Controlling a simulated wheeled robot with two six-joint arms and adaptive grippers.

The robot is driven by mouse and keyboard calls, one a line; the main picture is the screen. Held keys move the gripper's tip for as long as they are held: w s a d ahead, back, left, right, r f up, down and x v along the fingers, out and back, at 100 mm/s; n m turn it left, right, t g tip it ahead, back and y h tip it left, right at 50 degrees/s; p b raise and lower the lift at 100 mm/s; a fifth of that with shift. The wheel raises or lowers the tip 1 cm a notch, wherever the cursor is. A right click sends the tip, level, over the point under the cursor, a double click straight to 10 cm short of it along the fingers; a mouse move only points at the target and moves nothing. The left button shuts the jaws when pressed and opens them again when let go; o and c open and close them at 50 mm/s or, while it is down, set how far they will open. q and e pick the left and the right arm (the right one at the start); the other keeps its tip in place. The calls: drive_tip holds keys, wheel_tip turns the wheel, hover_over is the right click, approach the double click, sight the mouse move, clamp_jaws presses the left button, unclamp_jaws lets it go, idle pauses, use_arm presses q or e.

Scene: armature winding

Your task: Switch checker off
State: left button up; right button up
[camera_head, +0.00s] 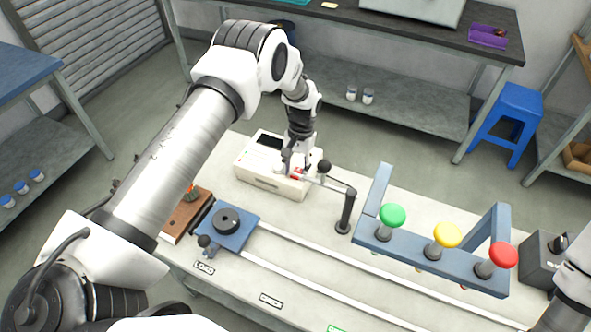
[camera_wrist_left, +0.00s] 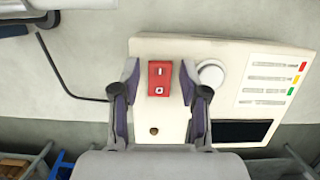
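The checker (camera_head: 262,178) is a cream box with a dark screen, standing at the back left of the light table. In the left wrist view, the checker (camera_wrist_left: 225,100) shows a red rocker switch (camera_wrist_left: 160,78) marked I and O, beside a round white knob (camera_wrist_left: 211,74). My left gripper (camera_head: 297,165) is over the checker's right part. My right gripper is out of view.
A black post (camera_head: 346,212) with a rod stands right of the checker. A blue rack (camera_head: 460,268) carries green, yellow and red buttons. A blue carriage (camera_head: 235,236) sits on white rails at the front left. A dark box (camera_head: 537,262) stands at the right.

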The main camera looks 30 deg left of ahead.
sight(300, 168)
use_arm(q)
drive_tip(key=v, duration=1.2)
drive_tip(key=shift+f, duration=0.1)
